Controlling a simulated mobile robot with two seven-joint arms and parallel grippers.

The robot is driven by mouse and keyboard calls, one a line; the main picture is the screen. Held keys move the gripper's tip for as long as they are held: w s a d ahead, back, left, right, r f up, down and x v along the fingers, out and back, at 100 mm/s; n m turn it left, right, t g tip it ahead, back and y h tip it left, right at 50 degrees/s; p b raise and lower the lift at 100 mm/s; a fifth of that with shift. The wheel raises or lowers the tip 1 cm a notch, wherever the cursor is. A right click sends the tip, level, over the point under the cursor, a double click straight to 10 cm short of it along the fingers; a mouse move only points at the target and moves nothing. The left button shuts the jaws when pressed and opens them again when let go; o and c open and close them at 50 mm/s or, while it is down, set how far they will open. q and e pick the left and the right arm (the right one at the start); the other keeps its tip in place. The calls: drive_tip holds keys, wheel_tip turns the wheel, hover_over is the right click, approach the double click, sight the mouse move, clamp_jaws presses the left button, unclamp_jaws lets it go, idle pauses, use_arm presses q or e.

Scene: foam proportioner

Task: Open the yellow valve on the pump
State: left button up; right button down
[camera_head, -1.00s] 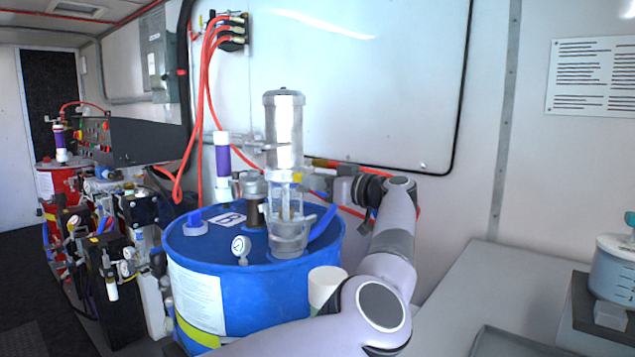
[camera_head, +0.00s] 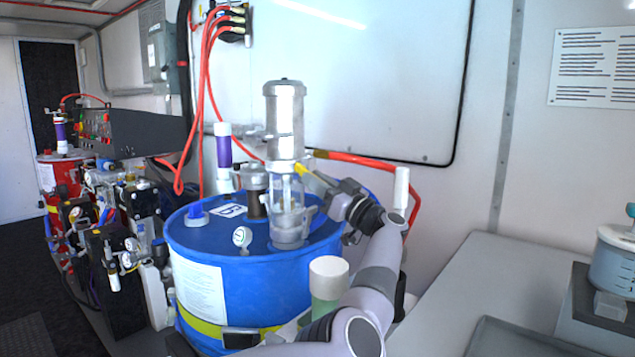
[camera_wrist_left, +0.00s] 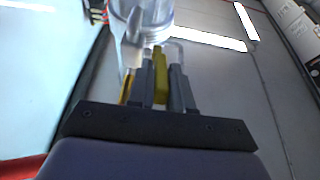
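The pump (camera_head: 285,125) is a silver cylinder with a clear lower section, standing upright on a blue drum. The yellow valve (camera_head: 308,175) is a narrow yellow handle on the right side of the pump's lower section, slanting down to the right. My left gripper (camera_head: 328,188) reaches it from the right. In the left wrist view, the yellow handle (camera_wrist_left: 160,77) lies between the two dark fingers of my left gripper (camera_wrist_left: 162,88) and fills the gap, so it looks shut on it. The handle's inner end is partly hidden. My right gripper is not in view.
The blue drum (camera_head: 230,285) stands below the pump, with a gauge (camera_head: 242,237) and a purple-banded tube (camera_head: 224,152) near it. A red hose (camera_head: 365,160) runs behind my gripper along the wall. A grey counter (camera_head: 510,285) is at right.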

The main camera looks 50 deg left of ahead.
use_arm(q)
drive_tip(key=shift+o, duration=1.4)
drive_tip(key=shift+d, duration=0.15)
drive_tip(key=w+d, duration=0.1)
drive_tip(key=d, duration=1.1)
drive_tip(key=shift+w+d+f+p, duration=0.2)
drive_tip(key=shift+w+d+p, duration=0.05)
drive_tip(key=shift+d+p, duration=0.2)
drive_tip(key=shift+c, duration=0.3)
